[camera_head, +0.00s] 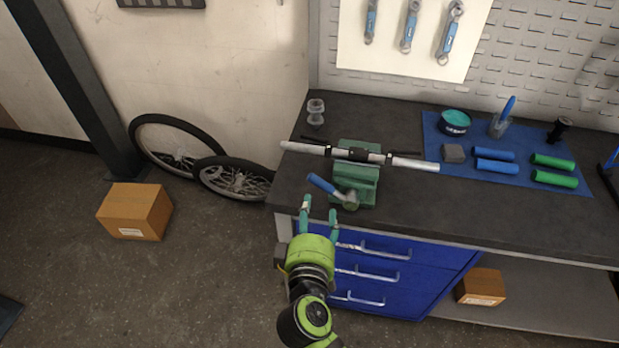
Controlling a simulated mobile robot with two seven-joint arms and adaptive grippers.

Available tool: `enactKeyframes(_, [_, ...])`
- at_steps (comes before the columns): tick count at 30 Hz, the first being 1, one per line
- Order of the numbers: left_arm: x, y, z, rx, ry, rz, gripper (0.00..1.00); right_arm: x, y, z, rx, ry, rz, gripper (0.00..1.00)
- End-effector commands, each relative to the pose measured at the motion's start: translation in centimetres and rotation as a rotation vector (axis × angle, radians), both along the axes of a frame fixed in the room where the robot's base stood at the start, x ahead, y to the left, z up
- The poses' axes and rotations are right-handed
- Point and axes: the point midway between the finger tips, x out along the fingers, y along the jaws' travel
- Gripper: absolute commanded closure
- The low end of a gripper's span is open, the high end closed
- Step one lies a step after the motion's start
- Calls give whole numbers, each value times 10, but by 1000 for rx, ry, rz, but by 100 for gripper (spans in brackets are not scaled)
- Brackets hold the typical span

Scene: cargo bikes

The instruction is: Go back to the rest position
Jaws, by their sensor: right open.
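My right gripper (320,217) is open and empty, with its two teal fingers spread. It is in front of the workbench's (410,210) front edge, over the blue drawers (400,268), with its fingertips towards the hammer. The hammer (333,191), with a blue handle, lies at the green vise (356,172); the fingers appear close to it, but I cannot tell the gap. A silver handlebar tube (300,148) with dark clamps lies across the vise. My left gripper is not in view.
A blue mat (435,148) holds blue grips (493,153), green grips (553,161), a teal tin (455,123) and a brush (501,118). Wheels (170,147) lean on the wall at left. A cardboard box (136,211) sits on the floor. Open floor lies at lower left.

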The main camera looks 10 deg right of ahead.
Motion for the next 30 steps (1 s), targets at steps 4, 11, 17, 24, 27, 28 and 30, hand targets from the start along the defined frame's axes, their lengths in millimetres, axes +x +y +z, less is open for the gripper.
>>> enactKeyframes(4, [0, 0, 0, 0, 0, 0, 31, 0, 0, 0, -1, 0, 0, 44])
enactKeyframes(11, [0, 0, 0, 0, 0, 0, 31, -3, 8, -63, 5, 123, 58, 44])
enactKeyframes(17, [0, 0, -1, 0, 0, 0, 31, -40, 5, -206, 74, 419, 138, 44])
enactKeyframes(24, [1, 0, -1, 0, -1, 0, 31, -135, -36, -358, 244, 771, 96, 44])
enactKeyframes(27, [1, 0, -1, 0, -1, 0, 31, -187, -64, -407, 336, 901, 24, 44])
enactKeyframes(28, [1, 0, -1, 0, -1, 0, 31, -204, -73, -420, 364, 937, -5, 44])
enactKeyframes(30, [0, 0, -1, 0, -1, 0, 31, -244, -94, -446, 434, 1011, -82, 44])
